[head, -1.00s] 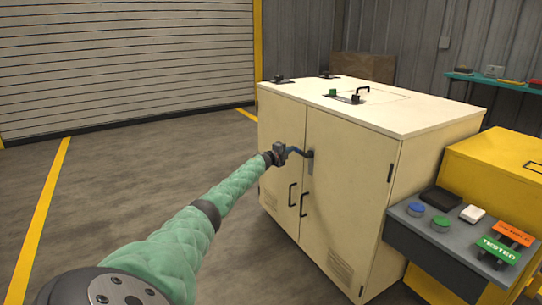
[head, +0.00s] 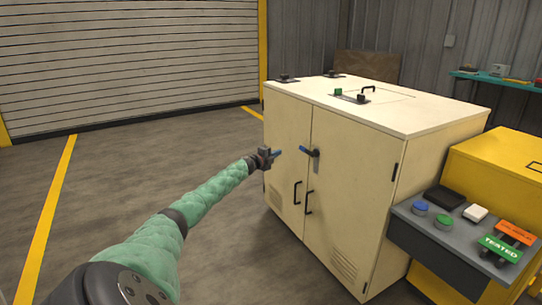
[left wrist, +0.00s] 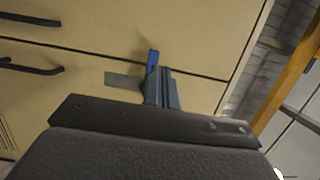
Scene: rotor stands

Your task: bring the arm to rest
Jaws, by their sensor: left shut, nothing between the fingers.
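My left arm (head: 195,205), in a green quilted sleeve, reaches from the lower left toward the cream cabinet (head: 350,195). My left gripper (head: 276,151) is shut and empty. In the head view it shows just left of the dark, blue-tipped door handle (head: 311,152), with a gap between them. The fingers hide part of the door there. The cabinet doors look shut. My right gripper is out of view.
A yellow unit (head: 500,165) with a grey button panel (head: 440,245) stands right of the cabinet. Two black pull handles (head: 308,203) stick out from the doors. The concrete floor (head: 130,165) left of the cabinet is clear, up to a roller shutter (head: 130,60).

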